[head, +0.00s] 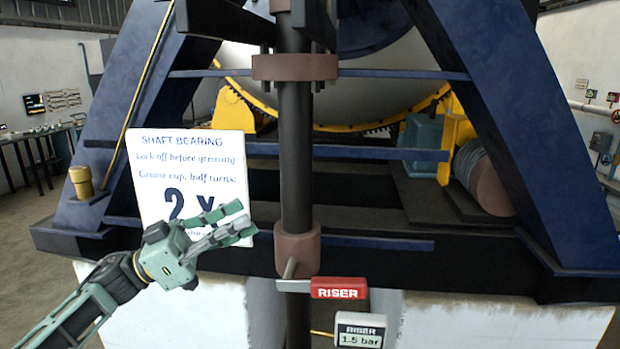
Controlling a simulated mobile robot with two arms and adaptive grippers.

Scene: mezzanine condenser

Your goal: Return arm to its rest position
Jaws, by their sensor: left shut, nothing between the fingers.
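My left arm comes in from the lower left of the head view. Its green and grey left gripper (243,223) is shut and empty. It is in front of the lower right part of a white "SHAFT BEARING" sign (190,165) and hides some of its text. The fingertips point right, toward a dark vertical pipe (296,150), and appear a little left of its brown collar (297,250). I cannot tell the depth gap. My right gripper is not in view.
A red "RISER" handle (338,288) sticks out right below the collar. A gauge (360,330) reading 1.5 bar is under it. Blue slanted frame legs (520,130) and thin blue rails (350,152) surround the pipe. A workbench (40,133) stands far left, with open floor before it.

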